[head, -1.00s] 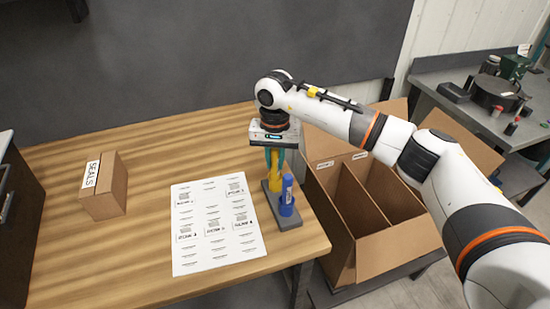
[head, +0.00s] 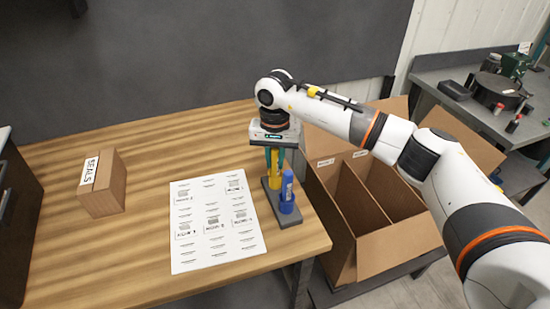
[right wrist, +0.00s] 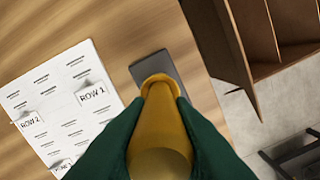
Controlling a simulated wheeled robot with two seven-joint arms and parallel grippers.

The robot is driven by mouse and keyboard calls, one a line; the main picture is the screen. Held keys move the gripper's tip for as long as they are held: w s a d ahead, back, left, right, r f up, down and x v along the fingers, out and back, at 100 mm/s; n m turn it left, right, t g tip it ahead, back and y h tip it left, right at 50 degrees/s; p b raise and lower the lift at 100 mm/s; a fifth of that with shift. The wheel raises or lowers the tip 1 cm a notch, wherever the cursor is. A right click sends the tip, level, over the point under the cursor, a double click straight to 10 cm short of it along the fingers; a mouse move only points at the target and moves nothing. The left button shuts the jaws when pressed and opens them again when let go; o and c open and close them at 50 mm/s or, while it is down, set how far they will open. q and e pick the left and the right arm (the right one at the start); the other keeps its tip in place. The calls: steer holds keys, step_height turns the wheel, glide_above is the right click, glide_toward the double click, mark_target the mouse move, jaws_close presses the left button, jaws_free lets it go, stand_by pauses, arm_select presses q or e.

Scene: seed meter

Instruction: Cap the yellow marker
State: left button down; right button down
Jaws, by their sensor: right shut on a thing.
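The yellow marker (head: 275,180) stands upright at the far part of a dark grey stand (head: 254,223) near the right edge of the table. My right gripper (head: 275,160) is above the stand, pointing down, with its green fingers on either side of yellow. In the right wrist view, the right gripper (right wrist: 160,125) is shut on a yellow round piece (right wrist: 160,125). I cannot tell whether this is the cap alone or joined to the marker. A blue marker (head: 287,194) stands upright nearer on the stand. My left gripper is not in view.
A printed sheet (head: 212,222) lies left of the stand. A small SEALS carton (head: 103,185) sits farther left. An open divided cardboard box (head: 345,225) stands just right of the table edge. The wood between carton and sheet is clear.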

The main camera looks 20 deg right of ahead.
steer(key=c, duration=1.2)
jaws_free()
steer(key=shift+f, duration=0.1)
